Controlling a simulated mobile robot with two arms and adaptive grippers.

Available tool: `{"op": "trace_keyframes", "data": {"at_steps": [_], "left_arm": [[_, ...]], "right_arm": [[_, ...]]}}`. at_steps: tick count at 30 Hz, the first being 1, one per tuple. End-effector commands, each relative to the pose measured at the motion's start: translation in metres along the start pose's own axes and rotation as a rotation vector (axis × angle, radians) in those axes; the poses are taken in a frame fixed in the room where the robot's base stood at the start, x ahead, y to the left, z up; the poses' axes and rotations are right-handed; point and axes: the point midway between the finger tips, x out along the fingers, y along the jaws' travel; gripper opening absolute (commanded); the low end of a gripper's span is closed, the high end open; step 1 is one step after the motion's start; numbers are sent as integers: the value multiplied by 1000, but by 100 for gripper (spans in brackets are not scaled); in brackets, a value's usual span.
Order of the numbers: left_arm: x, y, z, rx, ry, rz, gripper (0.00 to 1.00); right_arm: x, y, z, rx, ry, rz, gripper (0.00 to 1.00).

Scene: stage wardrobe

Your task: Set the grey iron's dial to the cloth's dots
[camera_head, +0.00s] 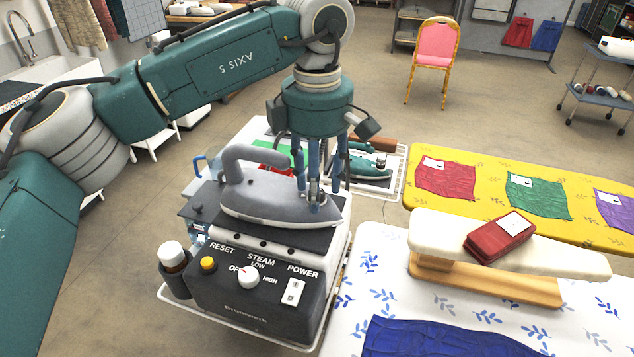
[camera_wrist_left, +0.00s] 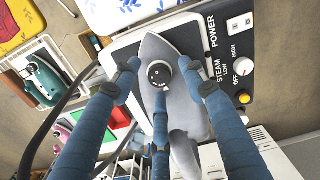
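The grey iron (camera_head: 268,197) rests on the dark top of the steam station (camera_head: 262,270). Its round dark dial, with light markings, shows in the left wrist view (camera_wrist_left: 160,73); the exact setting is too small to read. My left gripper (camera_head: 318,200) points down over the front part of the iron. In the left wrist view its blue fingers (camera_wrist_left: 160,82) are spread around the dial with gaps visible. A dark blue cloth (camera_head: 440,340) lies on the white patterned board at the bottom; no dots show on its visible part. My right gripper is not in view.
A cream sleeve board (camera_head: 500,248) carries a dark red object with a white label (camera_head: 505,232). Red, green and purple labelled cloths lie on the yellow board (camera_head: 480,163). A teal iron (camera_head: 368,165) stands behind the station. A white-capped bottle (camera_head: 173,256) hangs at its left.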

Motion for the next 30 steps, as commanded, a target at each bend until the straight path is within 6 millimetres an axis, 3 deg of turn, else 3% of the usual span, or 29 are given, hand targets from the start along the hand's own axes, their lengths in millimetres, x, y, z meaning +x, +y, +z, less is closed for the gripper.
{"op": "trace_keyframes", "data": {"at_steps": [8,21,30], "left_arm": [[-8,1,0,-2,1,2,42],[-93,0,1,-2,-1,3,42],[-120,0,0,0,0,0,42]], "right_arm": [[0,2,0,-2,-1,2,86],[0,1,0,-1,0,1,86],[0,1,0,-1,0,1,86]]}}
